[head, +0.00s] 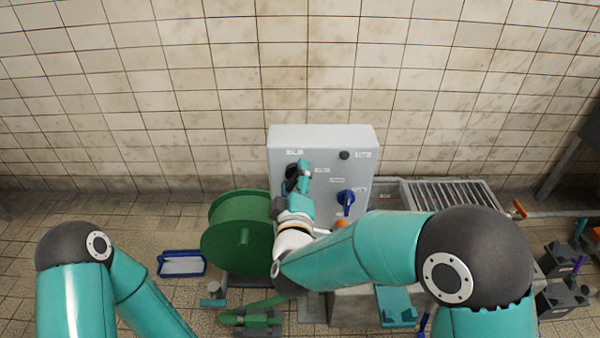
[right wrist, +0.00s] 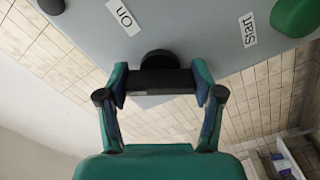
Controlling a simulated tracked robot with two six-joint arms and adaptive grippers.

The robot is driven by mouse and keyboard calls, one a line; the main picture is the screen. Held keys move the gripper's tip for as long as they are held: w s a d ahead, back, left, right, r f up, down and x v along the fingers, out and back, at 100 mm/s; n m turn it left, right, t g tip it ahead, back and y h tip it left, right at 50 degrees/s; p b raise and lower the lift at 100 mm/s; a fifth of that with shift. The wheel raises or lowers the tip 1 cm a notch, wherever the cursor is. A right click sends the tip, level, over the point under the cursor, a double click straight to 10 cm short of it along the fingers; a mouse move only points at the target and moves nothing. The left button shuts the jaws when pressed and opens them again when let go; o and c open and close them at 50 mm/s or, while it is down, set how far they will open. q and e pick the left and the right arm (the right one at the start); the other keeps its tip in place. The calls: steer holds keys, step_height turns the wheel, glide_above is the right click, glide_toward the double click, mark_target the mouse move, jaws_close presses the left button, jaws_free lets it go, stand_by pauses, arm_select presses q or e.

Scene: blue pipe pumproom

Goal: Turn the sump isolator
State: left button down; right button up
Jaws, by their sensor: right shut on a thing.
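A light grey control panel (head: 325,140) stands against the tiled wall. A black rotary handle (head: 291,171), apparently the sump isolator, is at its left side, partly hidden by my right gripper (head: 298,177). In the right wrist view, the right gripper (right wrist: 160,82) is shut on the black bar of this handle (right wrist: 158,84), one finger at each end. A round black hub (right wrist: 157,60) shows behind the bar. An "On" label (right wrist: 123,16) is near it. My left arm shows at lower left in the head view; its gripper is out of view.
The panel also bears a blue handle (head: 345,198) and a black knob (head: 344,155). A green button (right wrist: 296,14) sits beside a "Start" label (right wrist: 247,30). A green reel (head: 235,232) stands left of the panel, a metal grating (head: 450,196) right of it.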

steer(key=n+p, duration=0.1)
steer(key=n, duration=0.3)
steer(key=shift+r+p, duration=0.15)
steer(key=shift+p, duration=0.25)
steer(key=shift+a+n+p, duration=0.1)
steer(key=shift+n+p, duration=0.25)
steer(key=shift+n, duration=0.65)
steer(key=o, duration=1.1)
steer(key=shift+f, duration=0.2)
steer(key=shift+o, duration=0.2)
steer(key=shift+s, duration=0.1)
